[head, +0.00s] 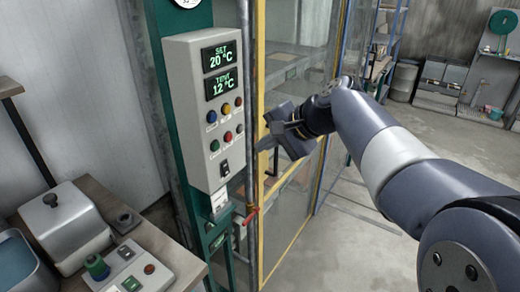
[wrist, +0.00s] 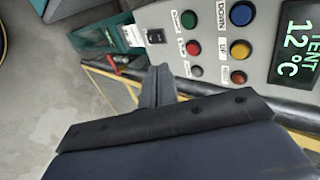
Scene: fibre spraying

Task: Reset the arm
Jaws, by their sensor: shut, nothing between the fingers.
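My arm reaches in from the right in the head view. My gripper (head: 262,143) is shut and empty, just right of the grey control panel (head: 203,150) and in front of the yellow-framed glass enclosure (head: 258,100). In the wrist view, the shut fingers of my gripper (wrist: 156,85) point toward the lower end of the panel (wrist: 210,15). I cannot tell the exact gap, but nothing shows them touching the panel. The panel's displays read SET 20 °C and TENT 12 °C. Below them are several coloured buttons and a black rocker switch (head: 224,169).
A red-handled valve (head: 250,215) sits below the panel on a pipe. A workbench (head: 165,255) at lower left carries a grey lidded box (head: 65,225) and a small button box (head: 130,270). Open concrete floor (head: 345,250) lies right of the enclosure.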

